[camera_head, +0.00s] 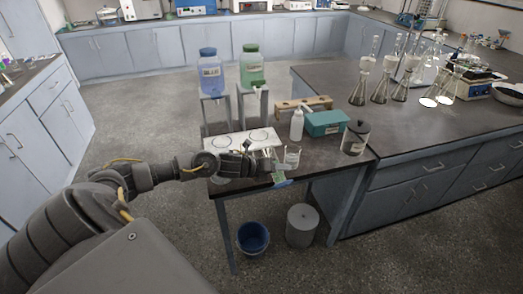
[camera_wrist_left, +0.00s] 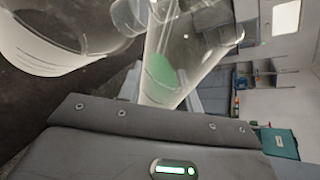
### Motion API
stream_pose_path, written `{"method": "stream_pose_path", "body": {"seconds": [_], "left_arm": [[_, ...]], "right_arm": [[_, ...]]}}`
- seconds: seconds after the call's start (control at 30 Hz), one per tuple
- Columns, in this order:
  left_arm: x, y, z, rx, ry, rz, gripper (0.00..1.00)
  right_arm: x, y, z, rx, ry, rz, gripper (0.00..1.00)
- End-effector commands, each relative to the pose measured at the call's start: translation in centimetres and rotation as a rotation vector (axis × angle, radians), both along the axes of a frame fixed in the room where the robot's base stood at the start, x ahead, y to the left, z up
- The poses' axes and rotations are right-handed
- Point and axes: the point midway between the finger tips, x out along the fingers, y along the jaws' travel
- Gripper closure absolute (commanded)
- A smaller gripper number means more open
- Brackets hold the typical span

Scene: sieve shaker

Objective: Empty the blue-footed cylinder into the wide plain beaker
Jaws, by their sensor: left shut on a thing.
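My left gripper (camera_head: 264,158) reaches in over the front of the near bench and is shut on the blue-footed cylinder. Green liquid (camera_head: 278,176) shows low in the cylinder, just above its blue foot (camera_head: 283,184), which is by the bench's front edge. In the left wrist view the clear cylinder (camera_wrist_left: 185,62) holds a small amount of green liquid, and its foot is out of sight. A clear glass beaker (camera_head: 291,158) is right beside the gripper. A wide glass vessel, seemingly that beaker (camera_wrist_left: 55,50), is at left in the wrist view. My right gripper is not in view.
A white board (camera_head: 225,142) with rings lies behind the gripper. A white bottle (camera_head: 297,125), teal box (camera_head: 327,122) and glass jar (camera_head: 355,138) stand to the right. Two large bottles, blue (camera_head: 210,75) and green (camera_head: 252,68), stand on raised stands behind.

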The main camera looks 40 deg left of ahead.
Motion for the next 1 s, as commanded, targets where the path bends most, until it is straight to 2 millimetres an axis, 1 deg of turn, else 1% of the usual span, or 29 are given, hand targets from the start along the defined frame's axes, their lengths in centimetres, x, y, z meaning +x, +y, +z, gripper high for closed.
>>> {"method": "stream_pose_path", "body": {"seconds": [0.03, 0.07, 1.0], "left_arm": [[0.0, 0.0, 0.5, -0.016, 0.004, 0.0, 0.94], [0.0, -0.1, 0.6, -0.022, 0.005, 0.0, 0.94], [-0.2, -0.4, 1.4, -0.14, 0.049, 0.002, 0.94]], "right_arm": [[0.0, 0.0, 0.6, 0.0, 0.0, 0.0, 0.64], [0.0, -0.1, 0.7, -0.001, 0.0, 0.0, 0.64], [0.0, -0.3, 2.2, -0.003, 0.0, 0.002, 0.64]]}}
